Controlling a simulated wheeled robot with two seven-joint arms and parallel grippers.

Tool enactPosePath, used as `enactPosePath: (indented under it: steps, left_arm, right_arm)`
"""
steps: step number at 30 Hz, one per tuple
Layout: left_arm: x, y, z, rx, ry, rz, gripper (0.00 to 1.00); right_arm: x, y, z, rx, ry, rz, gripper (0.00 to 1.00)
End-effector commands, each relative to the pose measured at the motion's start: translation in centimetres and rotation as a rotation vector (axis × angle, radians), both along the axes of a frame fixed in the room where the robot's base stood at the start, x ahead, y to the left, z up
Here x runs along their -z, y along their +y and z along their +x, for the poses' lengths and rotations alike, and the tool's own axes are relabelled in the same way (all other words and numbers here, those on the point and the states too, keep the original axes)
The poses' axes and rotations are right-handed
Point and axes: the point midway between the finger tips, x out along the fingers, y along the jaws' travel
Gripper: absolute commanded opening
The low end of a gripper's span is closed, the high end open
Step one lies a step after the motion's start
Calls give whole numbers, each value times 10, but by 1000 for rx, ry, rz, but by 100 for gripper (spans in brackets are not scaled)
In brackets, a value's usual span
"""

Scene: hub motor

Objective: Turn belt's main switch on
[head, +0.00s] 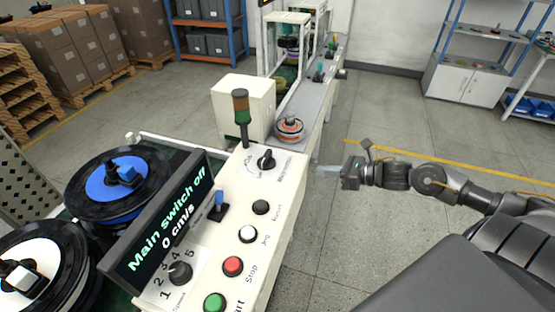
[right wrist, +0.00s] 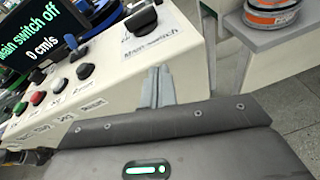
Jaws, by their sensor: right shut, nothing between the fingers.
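The main switch (head: 266,159) is a black rotary knob at the far end of the white control panel. It also shows at the top of the right wrist view (right wrist: 141,20), beside a printed main switch label. The display (head: 165,220) reads "Main switch off" and "0 cm/s". My right gripper (head: 326,168) is shut and empty, to the right of the panel and apart from the knob. In the right wrist view its closed fingers (right wrist: 157,86) point toward the panel's side, below the knob. My left gripper is not in view.
The panel also bears a black reset button (head: 261,207), a red stop button (head: 233,266), a green button (head: 214,302) and a speed knob (head: 180,273). A signal lamp (head: 241,110) stands just behind the switch. Open floor lies right of the panel.

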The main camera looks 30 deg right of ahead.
Motion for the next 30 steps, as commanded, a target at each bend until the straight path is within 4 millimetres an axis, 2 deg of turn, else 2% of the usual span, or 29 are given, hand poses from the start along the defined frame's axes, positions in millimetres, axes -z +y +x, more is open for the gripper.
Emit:
enactPosePath:
  steps: [1, 3, 6, 20, 26, 30]
  left_arm:
    - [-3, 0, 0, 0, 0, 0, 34]
    - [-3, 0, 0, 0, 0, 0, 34]
    - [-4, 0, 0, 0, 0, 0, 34]
    - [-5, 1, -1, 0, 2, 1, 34]
    - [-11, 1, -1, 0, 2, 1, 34]
    - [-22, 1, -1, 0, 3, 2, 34]
  right_arm:
    - [-15, 10, -3, -57, -39, -48, 0]
    - [-26, 19, -7, -112, -81, -94, 0]
    - [-33, 25, -10, -147, -107, -125, 0]
    - [-32, 28, -5, -143, -112, -123, 0]
    - [-28, 42, 11, -145, -115, -121, 0]
    - [-23, 58, 29, -144, -114, -118, 0]
